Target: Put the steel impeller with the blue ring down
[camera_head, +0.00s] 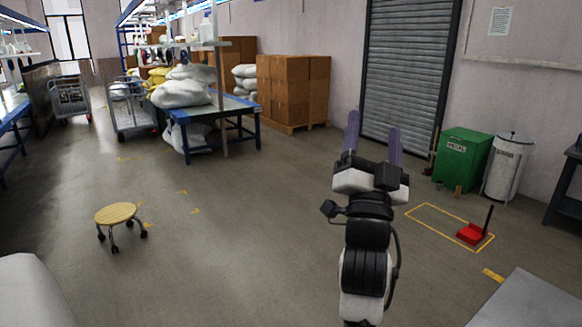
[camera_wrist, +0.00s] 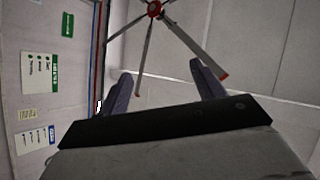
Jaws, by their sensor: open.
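No steel impeller with a blue ring shows in either view. My gripper (camera_head: 373,130) is raised over the open floor in the head view, with its two purple fingers spread apart and pointing up. In the wrist view my gripper (camera_wrist: 164,82) also has its fingers apart, with nothing held between them.
A stool (camera_head: 116,213) stands at left and a blue-legged table (camera_head: 243,108) with white sacks behind it. Cardboard boxes (camera_head: 292,88), a green metal bin (camera_head: 462,158) and a red dustpan (camera_head: 470,234) are farther right. The wrist view shows a red-hubbed fan (camera_wrist: 154,9) and wall signs (camera_wrist: 41,73).

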